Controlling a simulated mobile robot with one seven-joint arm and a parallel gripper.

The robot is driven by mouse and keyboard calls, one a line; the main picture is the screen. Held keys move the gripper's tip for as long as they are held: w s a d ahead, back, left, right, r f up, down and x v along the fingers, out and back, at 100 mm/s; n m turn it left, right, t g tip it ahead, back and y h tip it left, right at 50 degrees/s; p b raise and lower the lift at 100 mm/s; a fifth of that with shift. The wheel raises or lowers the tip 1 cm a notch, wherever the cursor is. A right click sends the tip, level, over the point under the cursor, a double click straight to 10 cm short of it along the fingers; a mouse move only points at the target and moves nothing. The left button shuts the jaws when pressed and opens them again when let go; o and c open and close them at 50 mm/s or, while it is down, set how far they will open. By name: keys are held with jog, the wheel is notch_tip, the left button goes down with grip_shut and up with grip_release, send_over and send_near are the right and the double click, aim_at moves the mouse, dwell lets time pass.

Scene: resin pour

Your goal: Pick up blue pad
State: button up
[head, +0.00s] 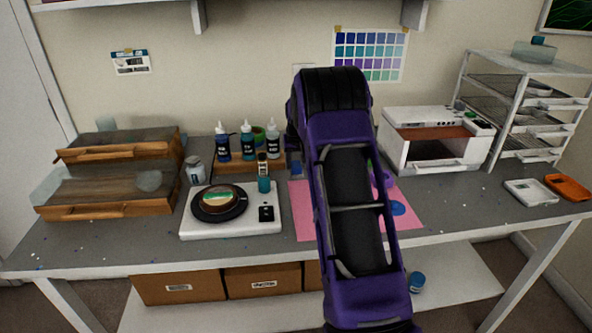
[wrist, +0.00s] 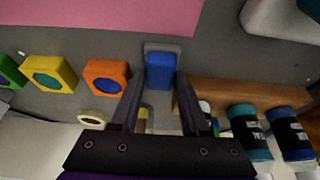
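The blue pad (wrist: 160,72) is a small blue block in the middle of the wrist view, with a grey edge (wrist: 161,47) at its top end. In the head view a small blue patch (head: 296,168), probably the same pad, shows at the right end of the wooden rack, partly hidden by my arm. My gripper (wrist: 160,80) is open, with one dark finger on each side of the pad in the picture. I cannot tell whether the fingers reach down to its height or touch it. My gripper is hidden behind my arm in the head view.
Orange (wrist: 91,78), yellow (wrist: 66,70) and green (wrist: 14,64) blocks stand in a row left of the pad in the wrist view. The wooden rack (wrist: 220,92) and dark-labelled bottles (wrist: 249,127) are close on its right. A pink mat (wrist: 110,14) lies beyond.

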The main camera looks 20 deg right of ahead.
grip_shut()
